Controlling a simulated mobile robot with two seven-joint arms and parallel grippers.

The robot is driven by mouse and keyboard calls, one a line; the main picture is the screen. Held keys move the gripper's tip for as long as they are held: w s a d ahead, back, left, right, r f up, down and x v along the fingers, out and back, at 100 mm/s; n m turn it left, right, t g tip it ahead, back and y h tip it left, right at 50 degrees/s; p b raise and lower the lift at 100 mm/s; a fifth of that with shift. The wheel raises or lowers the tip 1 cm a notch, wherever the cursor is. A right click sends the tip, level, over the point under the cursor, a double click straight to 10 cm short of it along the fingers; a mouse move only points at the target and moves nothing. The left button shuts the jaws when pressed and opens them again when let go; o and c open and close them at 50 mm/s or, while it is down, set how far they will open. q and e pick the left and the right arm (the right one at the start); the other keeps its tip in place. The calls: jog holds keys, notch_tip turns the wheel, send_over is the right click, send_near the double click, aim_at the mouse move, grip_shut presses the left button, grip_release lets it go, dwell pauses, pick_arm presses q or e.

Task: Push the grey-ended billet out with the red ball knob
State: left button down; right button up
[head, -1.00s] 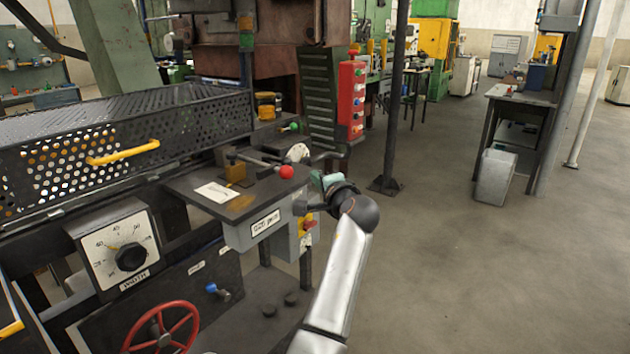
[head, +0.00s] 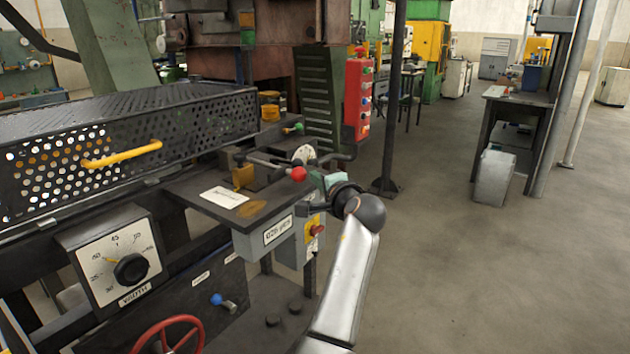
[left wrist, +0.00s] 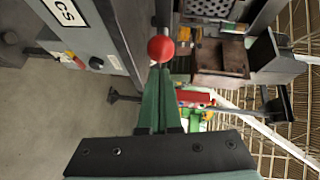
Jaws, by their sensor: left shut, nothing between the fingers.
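The red ball knob (head: 298,173) sits on the end of a dark rod above the small table beside the machine. It also shows in the left wrist view (left wrist: 161,49), just beyond my fingertips. My left gripper (head: 318,179) is just right of the knob in the head view, with its green fingers shut and empty, pointing at the knob. The fingers fill the lower middle of the left wrist view (left wrist: 158,75). I cannot tell whether they touch the knob. I cannot make out the grey-ended billet. My right gripper is not in view.
A black perforated guard (head: 120,130) with a yellow handle stands left of the small table (head: 245,212). A green knob (head: 297,128) is behind the rod. A red control box (head: 358,95) and a dark post (head: 393,110) stand beyond. Open floor (head: 480,270) lies to the right.

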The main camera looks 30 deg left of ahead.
pick_arm(q)
jog(key=shift+a, duration=0.3)
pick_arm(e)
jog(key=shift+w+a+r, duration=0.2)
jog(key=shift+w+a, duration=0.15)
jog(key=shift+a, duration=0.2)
